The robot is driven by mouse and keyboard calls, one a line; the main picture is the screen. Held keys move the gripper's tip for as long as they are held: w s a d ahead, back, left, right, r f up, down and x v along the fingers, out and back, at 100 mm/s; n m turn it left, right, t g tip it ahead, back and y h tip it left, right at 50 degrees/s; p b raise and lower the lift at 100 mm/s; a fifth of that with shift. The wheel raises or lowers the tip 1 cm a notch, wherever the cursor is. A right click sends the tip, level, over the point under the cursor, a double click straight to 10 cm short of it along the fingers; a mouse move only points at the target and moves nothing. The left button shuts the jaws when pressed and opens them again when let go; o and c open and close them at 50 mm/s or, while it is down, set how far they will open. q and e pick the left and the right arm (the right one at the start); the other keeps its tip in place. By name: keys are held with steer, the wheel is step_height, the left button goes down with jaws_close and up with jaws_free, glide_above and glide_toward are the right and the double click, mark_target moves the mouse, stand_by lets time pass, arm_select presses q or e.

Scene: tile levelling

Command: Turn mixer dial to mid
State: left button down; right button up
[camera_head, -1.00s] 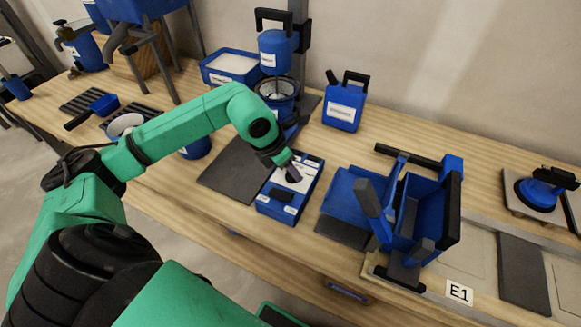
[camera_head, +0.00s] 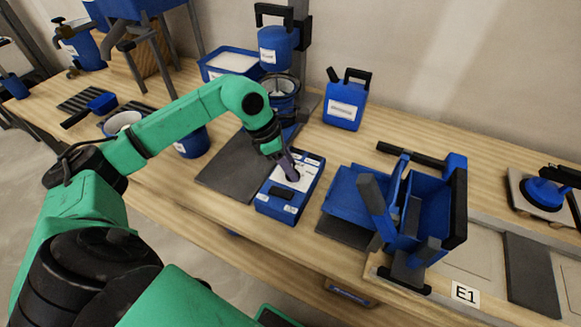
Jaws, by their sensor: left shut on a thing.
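The mixer control box (camera_head: 275,208) is a blue box with a white labelled face and a dark slot-like part near its front, standing on the wooden bench. My left gripper (camera_head: 291,175) points down onto the white face and is shut on the dial there. The dial is mostly hidden by the fingers, so its pointer setting cannot be read. My right gripper is not in view.
A mixer with a blue motor head (camera_head: 277,48) stands behind the box. A dark mat (camera_head: 232,172) lies to its left. A blue jug (camera_head: 344,100) stands behind right, and a blue tool with black handles (camera_head: 415,205) stands close on the right.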

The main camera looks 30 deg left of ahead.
arm_select(q)
steer(key=shift+w+m+g, duration=0.1)
steer(key=shift+m+g, duration=0.3)
steer(key=shift+m, duration=0.5)
steer(key=shift+w+m+g+h, duration=0.15)
steer(key=shift+m+g, duration=0.25)
steer(key=shift+m, duration=0.75)
steer(key=shift+s+m+g+h, duration=0.1)
steer(key=shift+m+g+h, duration=0.25)
steer(key=shift+m, duration=0.8)
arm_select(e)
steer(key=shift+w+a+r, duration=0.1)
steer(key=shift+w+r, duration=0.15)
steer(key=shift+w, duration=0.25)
arm_select(q)
steer(key=shift+a, duration=0.1)
steer(key=shift+c, duration=1.8)
jaws_free()
steer(key=shift+r, duration=0.1)
